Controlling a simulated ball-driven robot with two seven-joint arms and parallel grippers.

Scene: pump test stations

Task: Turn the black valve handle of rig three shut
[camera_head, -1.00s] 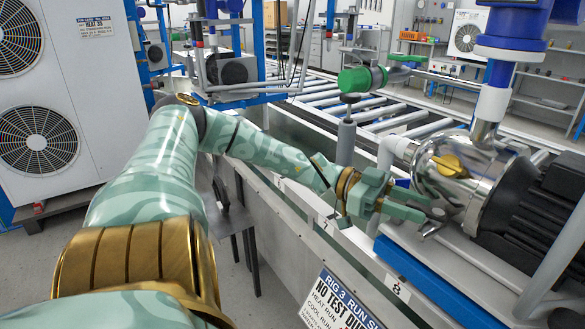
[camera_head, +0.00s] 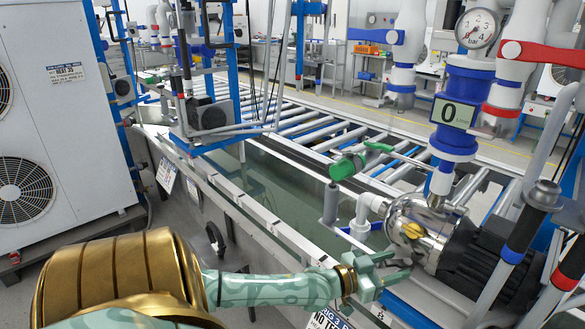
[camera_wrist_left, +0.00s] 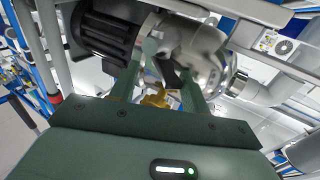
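The silver pump (camera_head: 408,230) with a yellow knob on its face stands at the right in the head view. Its polished body also shows in the left wrist view (camera_wrist_left: 205,62). My left gripper (camera_head: 398,268) is at the lower front of this pump, with its two fingers apart. In the left wrist view, a short black handle (camera_wrist_left: 171,74) lies between the two fingers; I cannot tell whether they touch it. In the head view I cannot make this handle out clearly. My right gripper is in neither view.
A gauge (camera_head: 477,28) and a blue meter reading 0 (camera_head: 453,112) stand above the pump. A red lever (camera_head: 545,53) is at upper right, a green handle (camera_head: 347,166) left of the pump. A roller conveyor (camera_head: 300,128) runs behind. A white fan unit (camera_head: 70,120) stands left.

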